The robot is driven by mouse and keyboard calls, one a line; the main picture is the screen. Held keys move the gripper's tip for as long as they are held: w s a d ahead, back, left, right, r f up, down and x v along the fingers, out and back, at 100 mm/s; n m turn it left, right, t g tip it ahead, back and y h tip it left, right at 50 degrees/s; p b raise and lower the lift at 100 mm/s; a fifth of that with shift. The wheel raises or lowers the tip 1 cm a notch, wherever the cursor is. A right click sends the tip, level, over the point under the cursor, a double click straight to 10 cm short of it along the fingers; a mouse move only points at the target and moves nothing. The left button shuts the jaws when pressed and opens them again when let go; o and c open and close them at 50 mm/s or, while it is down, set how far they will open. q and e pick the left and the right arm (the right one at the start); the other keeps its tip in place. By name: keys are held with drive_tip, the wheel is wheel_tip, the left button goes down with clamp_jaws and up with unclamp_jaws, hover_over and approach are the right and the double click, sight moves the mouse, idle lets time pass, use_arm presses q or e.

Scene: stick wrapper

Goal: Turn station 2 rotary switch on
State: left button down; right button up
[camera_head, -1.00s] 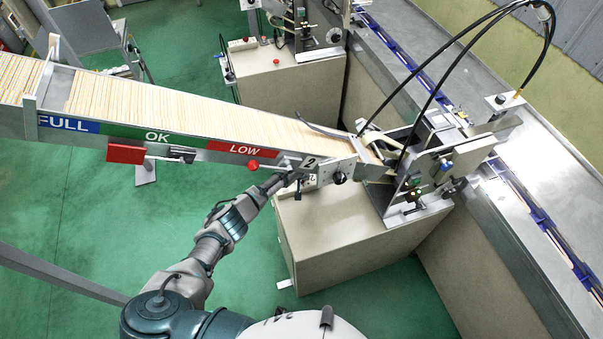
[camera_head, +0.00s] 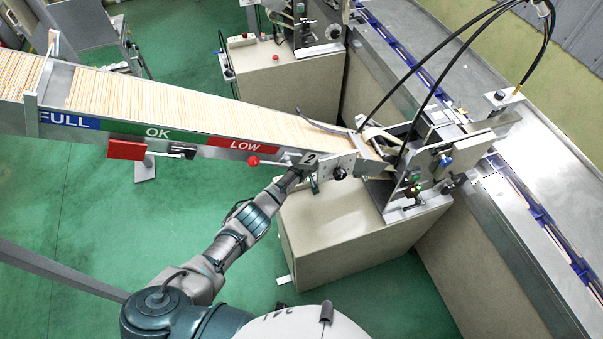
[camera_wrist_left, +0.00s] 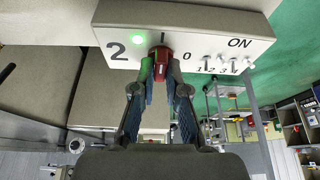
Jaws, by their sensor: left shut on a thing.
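The station 2 control panel (camera_wrist_left: 215,30) is a white box at the top of the left wrist view, marked "2", "0" and "ON". Its green lamp (camera_wrist_left: 138,38) is lit. The red rotary switch (camera_wrist_left: 161,54) sits on the panel's lower front, between my left gripper's fingertips (camera_wrist_left: 160,74). The gripper is shut on the switch, and the fingers partly hide it. Its exact turn angle is hard to tell. In the head view my left gripper (camera_head: 301,168) is by the "2" label below the stick chute's end. My right gripper is not in view.
The stick chute (camera_head: 190,142) with its FULL, OK and LOW bands slopes above my left arm. A red ball knob (camera_head: 253,161) and a black knob (camera_head: 340,173) are near my gripper. A beige cabinet (camera_head: 335,240) stands below. Green floor is free on the left.

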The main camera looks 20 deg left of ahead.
use_arm(q)
drive_tip(key=shift+s+f, duration=0.25)
drive_tip(key=shift+f, duration=0.05)
drive_tip(key=c, duration=1.2)
unclamp_jaws()
drive_tip(key=shift+d, duration=0.1)
drive_tip(key=shift+w+r, duration=0.15)
drive_tip(key=shift+r, duration=0.15)
drive_tip(key=v, duration=0.7)
